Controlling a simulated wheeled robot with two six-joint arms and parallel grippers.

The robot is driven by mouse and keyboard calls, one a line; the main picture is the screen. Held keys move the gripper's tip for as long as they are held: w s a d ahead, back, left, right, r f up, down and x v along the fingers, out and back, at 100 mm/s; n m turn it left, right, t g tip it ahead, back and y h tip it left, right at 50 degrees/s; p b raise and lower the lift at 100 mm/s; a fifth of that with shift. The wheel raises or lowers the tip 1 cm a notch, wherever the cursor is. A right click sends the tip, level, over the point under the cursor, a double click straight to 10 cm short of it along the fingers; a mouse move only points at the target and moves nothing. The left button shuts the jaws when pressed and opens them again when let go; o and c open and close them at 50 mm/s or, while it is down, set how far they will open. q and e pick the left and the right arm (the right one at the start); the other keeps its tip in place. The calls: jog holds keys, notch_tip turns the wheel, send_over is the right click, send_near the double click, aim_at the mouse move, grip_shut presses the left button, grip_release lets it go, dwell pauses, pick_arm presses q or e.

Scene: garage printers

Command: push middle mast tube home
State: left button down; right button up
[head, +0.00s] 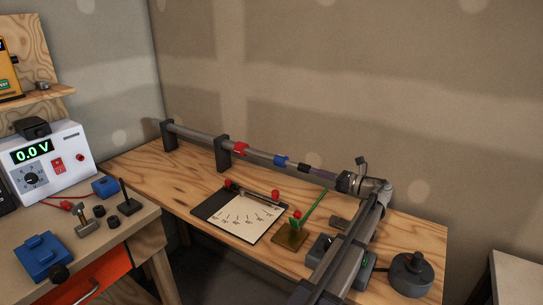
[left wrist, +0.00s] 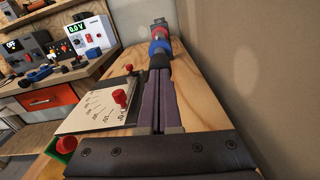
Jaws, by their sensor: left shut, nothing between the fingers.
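A grey telescoping mast (head: 195,135) lies level along the back of the wooden bench, held in two dark brackets. It has a red collar (head: 240,148), then a blue collar (head: 280,160), then a dark end section (head: 303,167). My left gripper (head: 312,171) is shut and empty, in line with the mast, its tips at the dark end. In the left wrist view the closed fingers (left wrist: 160,95) point at the dark end (left wrist: 159,60), with the blue collar (left wrist: 158,46) and red collar (left wrist: 157,32) behind. The fingers hide the contact. My right gripper is not in view.
A dial board (head: 240,213) with red knobs lies in front of the mast. A green-stemmed item (head: 290,236) and a dark round knob (head: 411,270) stand further right. A side bench with a 0.0 V power supply (head: 45,160) is at left. The wall is close behind.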

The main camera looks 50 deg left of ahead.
aim_at(305, 169)
pick_arm(q)
jog(key=shift+x, duration=2.45)
dwell(1.2)
jog(key=shift+d, duration=0.2)
jog(key=shift+v, duration=2.35)
